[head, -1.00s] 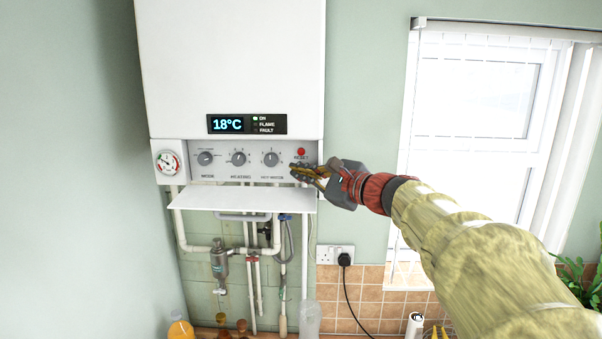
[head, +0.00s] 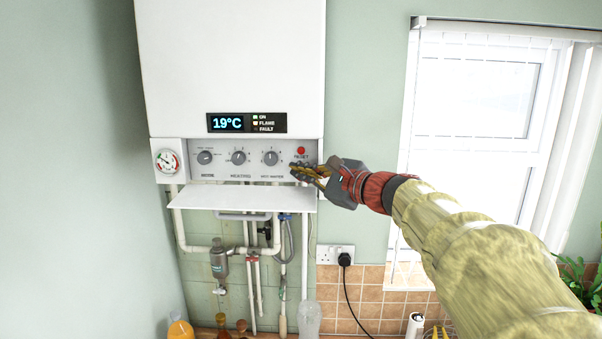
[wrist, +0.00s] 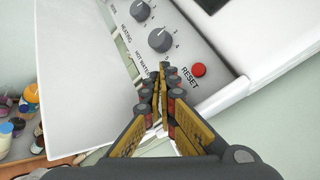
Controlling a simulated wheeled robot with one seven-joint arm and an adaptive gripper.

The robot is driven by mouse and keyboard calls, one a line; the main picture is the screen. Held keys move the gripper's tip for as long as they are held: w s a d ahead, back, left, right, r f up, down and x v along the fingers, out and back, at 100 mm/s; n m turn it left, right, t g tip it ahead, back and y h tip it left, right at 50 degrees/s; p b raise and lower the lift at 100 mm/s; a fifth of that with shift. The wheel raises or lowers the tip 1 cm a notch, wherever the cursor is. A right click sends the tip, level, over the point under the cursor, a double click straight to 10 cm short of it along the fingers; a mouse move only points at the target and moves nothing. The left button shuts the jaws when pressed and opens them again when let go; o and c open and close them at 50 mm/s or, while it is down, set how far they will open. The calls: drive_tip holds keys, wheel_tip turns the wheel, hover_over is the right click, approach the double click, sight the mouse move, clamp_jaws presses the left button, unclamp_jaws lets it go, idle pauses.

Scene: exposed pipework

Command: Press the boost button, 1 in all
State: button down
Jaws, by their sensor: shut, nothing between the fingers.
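The white boiler (head: 230,70) hangs on the wall with its grey control panel (head: 222,160) exposed above a lowered flap. My gripper (head: 296,170) is shut and empty, its fingertips at the right end of the panel, just below the red RESET button (head: 301,151). In the wrist view my gripper (wrist: 163,70) has its fingertips against or very near the panel, beside the red RESET button (wrist: 198,70). No button marked boost is visible; the fingers cover the panel area under the RESET label. The display (head: 228,123) reads 19°C.
Three knobs (head: 238,158) sit left of my fingers, and a pressure gauge (head: 168,162) is at the panel's left end. The lowered flap (head: 243,199) juts out below, over pipes. A window (head: 480,110) is to the right.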

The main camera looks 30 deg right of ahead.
drive_tip(key=shift+s+a, duration=0.3)
drive_tip(key=shift+s, duration=0.1)
drive_tip(key=shift+s+a+b, duration=0.5)
drive_tip(key=shift+s+a, duration=0.2)
drive_tip(key=shift+s, duration=0.35)
drive_tip(key=shift+s+a+b, duration=0.45)
drive_tip(key=shift+s+a, duration=0.25)
drive_tip(key=shift+s, duration=0.35)
